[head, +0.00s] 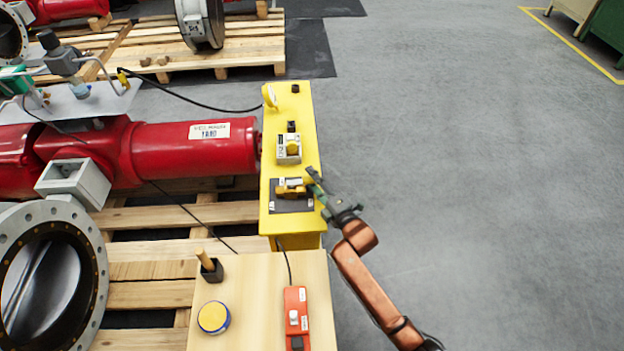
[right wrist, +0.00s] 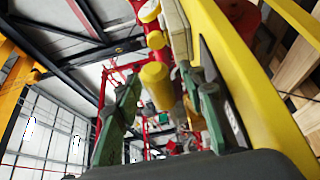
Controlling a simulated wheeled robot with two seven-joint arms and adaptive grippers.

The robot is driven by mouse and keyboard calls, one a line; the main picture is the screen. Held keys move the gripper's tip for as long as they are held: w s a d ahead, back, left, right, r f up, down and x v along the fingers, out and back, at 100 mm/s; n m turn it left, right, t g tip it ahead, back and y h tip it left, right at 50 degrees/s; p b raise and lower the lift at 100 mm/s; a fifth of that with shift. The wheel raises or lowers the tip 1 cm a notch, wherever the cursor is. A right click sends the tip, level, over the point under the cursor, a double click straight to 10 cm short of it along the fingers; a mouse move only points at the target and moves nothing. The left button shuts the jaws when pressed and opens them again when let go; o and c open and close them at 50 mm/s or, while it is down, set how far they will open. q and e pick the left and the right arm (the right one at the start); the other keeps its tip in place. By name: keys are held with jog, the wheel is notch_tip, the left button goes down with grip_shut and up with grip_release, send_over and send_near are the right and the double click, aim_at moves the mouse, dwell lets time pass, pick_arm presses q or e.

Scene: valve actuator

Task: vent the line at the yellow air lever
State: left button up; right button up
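The yellow air lever (head: 294,188) is on a dark plate on top of the yellow panel (head: 270,215) in the head view. My right gripper (head: 314,183) is at the lever's right end, reaching in from the right. In the right wrist view the rounded yellow lever end (right wrist: 158,84) shows between the two green fingers of my right gripper (right wrist: 162,105). The fingers are spread, with visible room beside the lever. Whether a finger touches it I cannot tell. My left gripper is in neither view.
A second yellow knob on a pale block (head: 289,149) sits farther back on the panel. A red actuator (head: 180,150) lies left of it on pallets. The floor at right is clear.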

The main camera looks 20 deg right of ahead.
grip_shut()
dwell(0.4)
dwell(0.4)
